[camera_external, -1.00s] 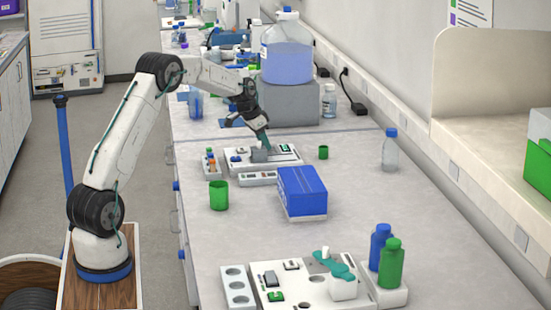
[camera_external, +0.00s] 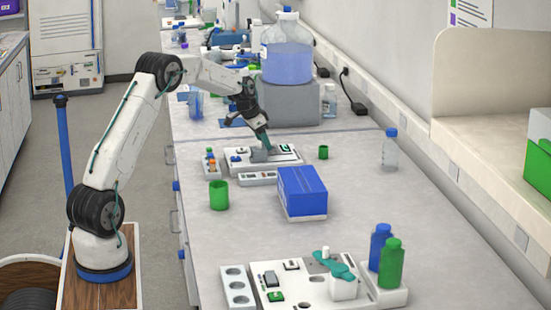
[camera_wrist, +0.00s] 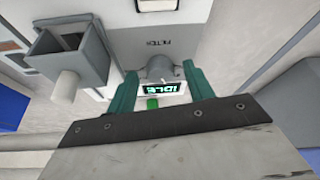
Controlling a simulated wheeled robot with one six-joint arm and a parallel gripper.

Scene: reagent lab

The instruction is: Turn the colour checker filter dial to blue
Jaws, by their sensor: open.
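The colour checker (camera_external: 292,162) is a white device on the bench, with a grey block and a small green display on top. My gripper (camera_external: 264,139) is over it, pointing down. In the wrist view my gripper (camera_wrist: 160,72) is open, with one teal finger on each side of the grey filter dial (camera_wrist: 160,65). Lettering beside the dial looks like "FILTER". The display (camera_wrist: 163,88) reads "IDLE". I cannot tell whether the fingers touch the dial, nor which colour it points to. In the external view the dial is hidden by my gripper.
A grey open-topped housing (camera_wrist: 70,55) stands left of the fingers in the wrist view. A blue box (camera_external: 302,191), a green cup (camera_external: 219,195) and a smaller green cup (camera_external: 323,152) stand near the checker. A large jug (camera_external: 287,50) stands behind.

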